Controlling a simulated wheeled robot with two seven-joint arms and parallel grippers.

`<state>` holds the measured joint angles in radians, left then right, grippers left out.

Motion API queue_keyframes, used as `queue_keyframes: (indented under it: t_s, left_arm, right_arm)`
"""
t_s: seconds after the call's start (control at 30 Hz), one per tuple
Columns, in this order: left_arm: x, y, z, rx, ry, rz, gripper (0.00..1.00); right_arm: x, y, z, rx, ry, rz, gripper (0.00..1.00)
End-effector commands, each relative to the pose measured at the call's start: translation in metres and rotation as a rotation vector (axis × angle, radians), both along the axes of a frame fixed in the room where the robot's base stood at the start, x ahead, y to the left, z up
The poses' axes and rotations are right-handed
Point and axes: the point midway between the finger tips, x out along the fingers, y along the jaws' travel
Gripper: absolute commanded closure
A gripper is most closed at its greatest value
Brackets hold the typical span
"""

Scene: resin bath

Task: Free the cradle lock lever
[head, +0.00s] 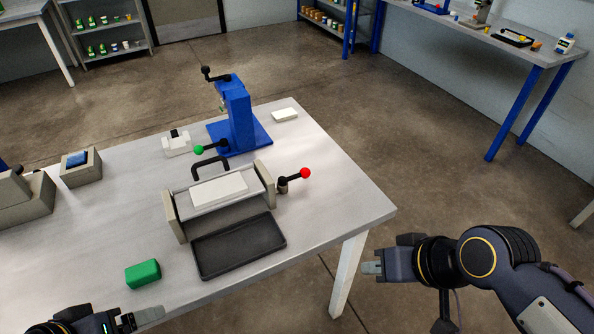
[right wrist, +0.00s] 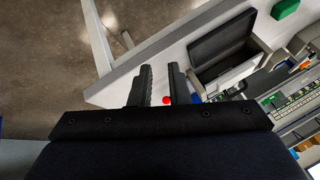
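The cradle (head: 176,217) stands on the table, with two beige end plates and a white block (head: 218,189) between them. A black lever with a red ball knob (head: 305,173) sticks out from its right end plate. The red knob (right wrist: 167,99) also shows in the right wrist view, beyond the gap between my fingers. My right gripper (head: 372,267) is open and empty, off the table's right edge, apart from the lever. My left gripper (head: 150,315) is at the table's front left edge; its finger opening cannot be made out.
A black tray (head: 238,246) lies in front of the cradle, with a green block (head: 143,273) to its left. The tabletop (head: 340,205) right of the red knob is clear.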

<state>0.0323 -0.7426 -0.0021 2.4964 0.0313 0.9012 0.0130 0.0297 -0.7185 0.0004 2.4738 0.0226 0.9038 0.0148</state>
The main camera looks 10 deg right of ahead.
Motion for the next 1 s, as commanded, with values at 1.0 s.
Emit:
queue_keyframes:
  t_s: [1.0]
  left_arm:
    - [0.000, 0.000, -0.001, 0.000, 0.000, 0.000, 0.15]
  right_arm:
    - [0.359, 0.047, 0.016, -0.371, 0.074, 0.294, 1.00]
